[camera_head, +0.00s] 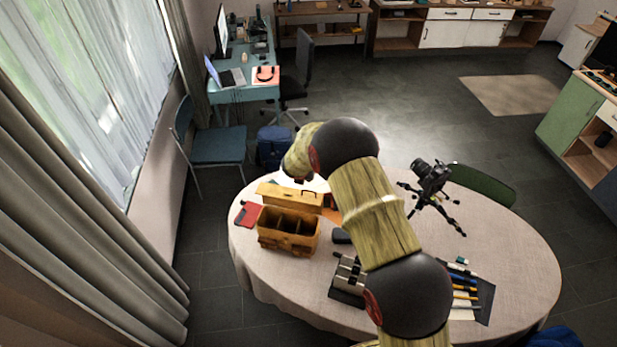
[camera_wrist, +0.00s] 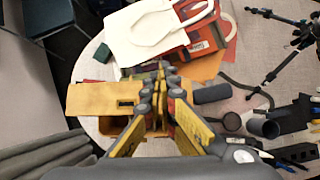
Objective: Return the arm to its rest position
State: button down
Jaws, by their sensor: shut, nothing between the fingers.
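My arm (camera_head: 375,210) reaches from the lower right up over the round table (camera_head: 530,262) in the head view. Its wrist end bends down to the left above the table's far left side. In the wrist view my gripper (camera_wrist: 163,76) is shut and empty, with its yellow fingers together. The fingers overlap the view of the wooden box, which is below them; its lid (camera_wrist: 95,97) shows left of them. In the head view the fingers are mostly hidden by the wrist.
The open wooden box (camera_head: 290,243) stands left of the arm. A camera on a tripod (camera_head: 432,180) stands right of it. A white bag (camera_wrist: 133,42) and a red case (camera_wrist: 207,38) lie beyond the fingers. Pens (camera_head: 465,292) lie near the right front. The table's right side is clear.

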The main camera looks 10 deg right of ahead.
jog(key=shift+w+d+r, duration=0.1)
jog(key=shift+w+r, duration=0.05)
jog(key=shift+r, duration=0.5)
